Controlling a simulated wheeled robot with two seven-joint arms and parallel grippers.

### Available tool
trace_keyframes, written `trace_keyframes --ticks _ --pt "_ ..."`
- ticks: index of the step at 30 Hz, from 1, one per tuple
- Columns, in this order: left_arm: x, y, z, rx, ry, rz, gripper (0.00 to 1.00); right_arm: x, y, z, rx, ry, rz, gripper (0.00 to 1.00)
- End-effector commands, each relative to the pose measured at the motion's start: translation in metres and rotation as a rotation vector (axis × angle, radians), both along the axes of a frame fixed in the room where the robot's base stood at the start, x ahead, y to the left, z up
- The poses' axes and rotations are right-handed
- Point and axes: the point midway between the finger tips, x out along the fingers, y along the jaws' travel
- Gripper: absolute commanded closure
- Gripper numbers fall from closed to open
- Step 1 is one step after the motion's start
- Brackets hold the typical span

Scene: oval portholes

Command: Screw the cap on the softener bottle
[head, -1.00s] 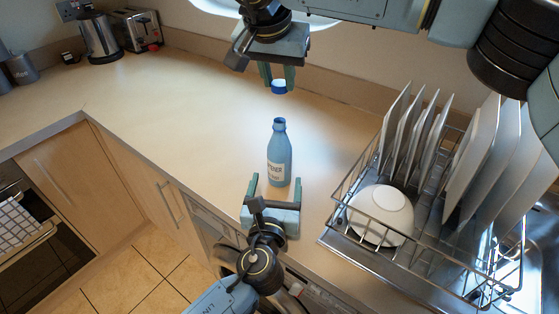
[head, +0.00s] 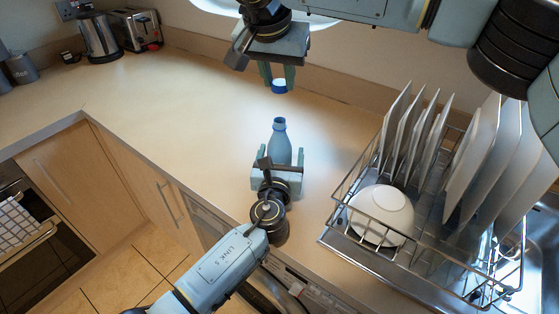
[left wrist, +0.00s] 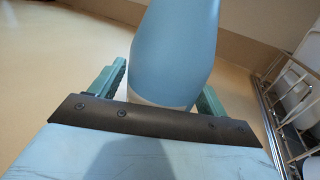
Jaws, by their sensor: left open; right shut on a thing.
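The light blue softener bottle (head: 280,145) stands upright on the counter, its dark blue neck open at the top. My left gripper (head: 279,167) is open at the bottle's lower part, and its hand hides the label in the head view. In the left wrist view the bottle (left wrist: 175,50) rises between the two green fingers of my left gripper (left wrist: 160,95), with a gap visible at the left finger.
A metal dish rack (head: 345,190) with upright plates (head: 400,120) and an upturned white bowl (head: 381,214) stands close on the right. A kettle (head: 100,38) and a toaster (head: 134,29) stand at the back left. The counter (head: 185,115) left of the bottle is clear.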

Motion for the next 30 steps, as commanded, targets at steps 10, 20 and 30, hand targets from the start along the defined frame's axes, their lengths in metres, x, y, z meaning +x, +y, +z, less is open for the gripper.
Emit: trace_keyframes --ticks 10,20,30 --pt "0.000 0.000 0.000 0.001 0.000 0.000 0.67 0.000 0.000 0.000 0.000 0.000 0.000 0.92" --pt "0.000 0.000 0.000 0.001 0.001 0.000 0.91 0.000 0.000 -0.006 0.000 0.000 0.001 0.92" --pt "0.000 0.000 -0.001 0.001 0.001 0.000 0.91 -0.002 0.000 -0.049 -0.001 -0.002 0.000 0.92"
